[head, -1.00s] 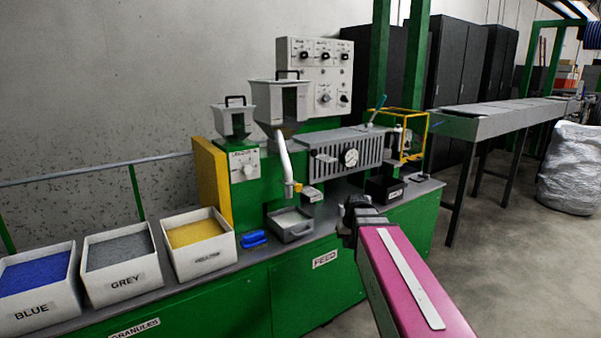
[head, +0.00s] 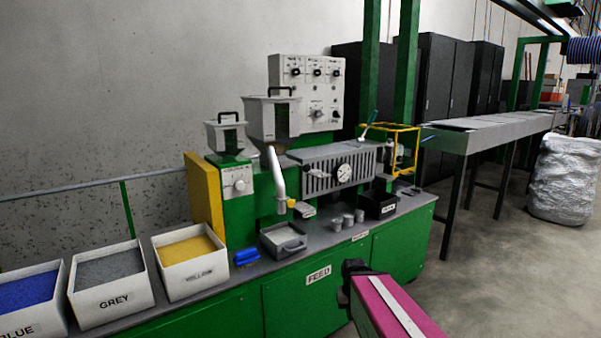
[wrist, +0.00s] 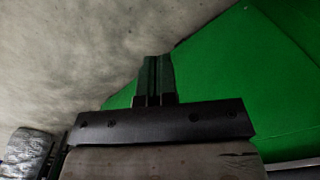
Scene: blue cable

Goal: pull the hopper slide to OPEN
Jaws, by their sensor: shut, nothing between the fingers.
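The large grey hopper (head: 272,118) with a black handle stands on the green machine. A white pipe (head: 277,172) comes down below it to a small yellow piece (head: 291,204), with a grey part beside it. I cannot make out which part is the slide, or any OPEN mark. My gripper (head: 355,267) is in front of the bench, below and right of the hopper and well apart from it. In the wrist view its fingers (wrist: 157,80) are together and empty, before a green panel and grey floor.
A grey tray (head: 284,239) and a blue scoop (head: 247,257) lie on the bench. Small grey cups (head: 348,220) and a black bin (head: 380,204) stand to the right. Bins of granules, including yellow (head: 187,262), line the left.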

